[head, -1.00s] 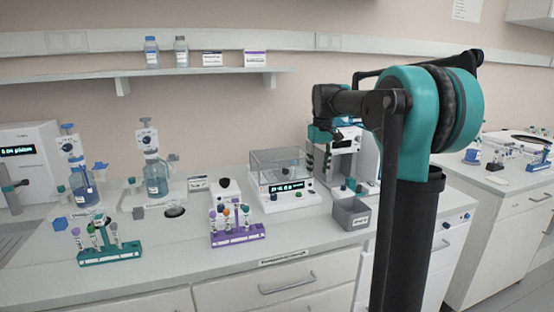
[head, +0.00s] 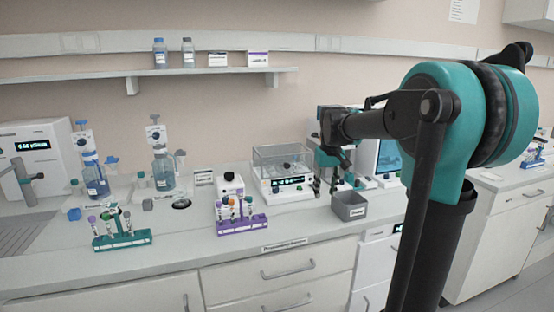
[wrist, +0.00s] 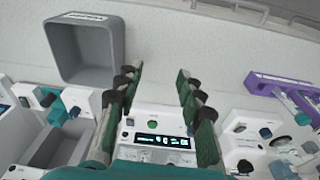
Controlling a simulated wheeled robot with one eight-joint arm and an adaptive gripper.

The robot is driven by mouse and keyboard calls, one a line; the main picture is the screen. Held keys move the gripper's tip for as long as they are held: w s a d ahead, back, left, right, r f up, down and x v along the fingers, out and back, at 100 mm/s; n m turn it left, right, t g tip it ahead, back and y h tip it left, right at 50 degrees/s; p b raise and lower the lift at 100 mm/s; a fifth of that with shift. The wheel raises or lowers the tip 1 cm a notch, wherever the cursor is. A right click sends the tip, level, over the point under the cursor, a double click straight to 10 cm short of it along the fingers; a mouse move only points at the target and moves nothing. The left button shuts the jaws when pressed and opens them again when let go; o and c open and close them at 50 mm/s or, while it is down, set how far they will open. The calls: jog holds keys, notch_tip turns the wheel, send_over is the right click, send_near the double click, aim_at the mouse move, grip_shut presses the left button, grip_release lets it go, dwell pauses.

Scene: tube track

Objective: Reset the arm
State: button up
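My gripper (head: 326,188) hangs from my bent arm, between the balance and the grey bin, above the bench. In the wrist view my gripper (wrist: 160,73) has its two green-padded fingers wide apart with nothing between them. The grey bin (head: 350,211) stands on the bench, just right of my gripper in the head view. The bin also shows at the upper left of the wrist view (wrist: 116,45). The balance (head: 288,187) with a clear draft shield stands behind; its lit display (wrist: 157,141) shows beyond the fingers.
A purple tube rack (head: 242,228) and a teal tube rack (head: 123,242) stand near the bench's front edge. Bottles with dispensers (head: 162,175) stand at the back left. A screened device (head: 389,158) is behind my arm. Bare bench (head: 290,227) lies between purple rack and bin.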

jog(key=s+d+f+m+t, duration=0.2)
jog(key=s+f, duration=1.8)
jog(key=s, duration=0.4)
jog(key=shift+s+d+f+m+t, duration=0.3)
jog(key=shift+s+d+f+m, duration=0.05)
jog(key=shift+s+d+m, duration=0.05)
jog(key=shift+c, duration=0.3)
